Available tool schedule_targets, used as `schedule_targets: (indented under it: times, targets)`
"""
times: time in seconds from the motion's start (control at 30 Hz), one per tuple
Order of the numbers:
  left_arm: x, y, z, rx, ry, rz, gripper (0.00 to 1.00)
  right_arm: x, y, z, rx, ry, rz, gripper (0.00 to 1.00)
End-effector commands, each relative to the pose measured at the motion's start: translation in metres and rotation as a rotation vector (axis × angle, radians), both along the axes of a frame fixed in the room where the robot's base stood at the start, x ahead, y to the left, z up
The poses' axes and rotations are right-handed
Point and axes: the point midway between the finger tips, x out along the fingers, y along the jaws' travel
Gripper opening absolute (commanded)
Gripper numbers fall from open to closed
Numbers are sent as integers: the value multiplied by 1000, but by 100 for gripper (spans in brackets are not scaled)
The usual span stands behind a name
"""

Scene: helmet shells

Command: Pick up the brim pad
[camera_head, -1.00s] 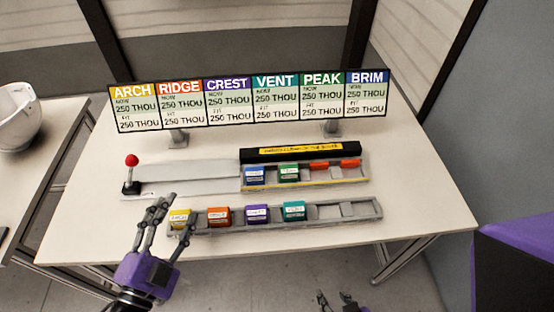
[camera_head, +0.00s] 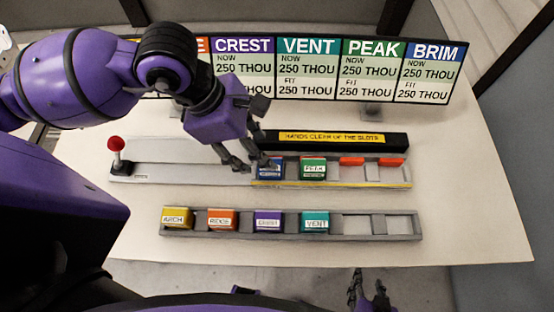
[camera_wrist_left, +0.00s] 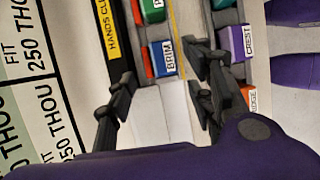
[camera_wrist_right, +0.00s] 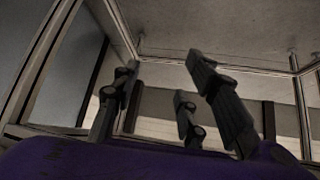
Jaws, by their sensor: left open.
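The brim pad (camera_head: 270,171) is a blue block with a white label, in the leftmost slot of the back rack. In the left wrist view the pad (camera_wrist_left: 162,58) reads BRIM and lies ahead, between the lines of the two finger sides. My left gripper (camera_head: 253,166) is open and empty, reaching in from the left close to the pad. Its fingers (camera_wrist_left: 163,75) are spread; I cannot tell whether one touches the pad. My right gripper (camera_head: 368,290) is open and empty, low in front of the table; its spread fingers show in the right wrist view (camera_wrist_right: 160,85).
The green peak pad (camera_head: 313,169) sits just right of the brim pad. A black bar (camera_head: 390,141) runs behind the slots. The front rack (camera_head: 340,237) holds yellow, orange, purple and teal pads. A red-knobbed lever (camera_head: 117,150) stands left. A sign board (camera_head: 390,75) stands behind.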

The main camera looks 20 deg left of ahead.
Motion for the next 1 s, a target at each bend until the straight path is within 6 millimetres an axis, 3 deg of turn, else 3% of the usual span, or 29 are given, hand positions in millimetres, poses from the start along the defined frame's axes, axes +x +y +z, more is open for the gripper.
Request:
schedule_targets:
  times: [0.43, 0.73, 1.0]
  targets:
    - [3, -22, -55, -7, 5, 2, 48, -9, -4, 2, -4, 15, -4, 40]
    - [3, -24, -61, -6, 3, 0, 48, -9, -3, 2, -3, 14, -3, 40]
    - [3, -24, -61, -6, 3, 1, 16, -4, -2, 2, -2, 7, -1, 40]
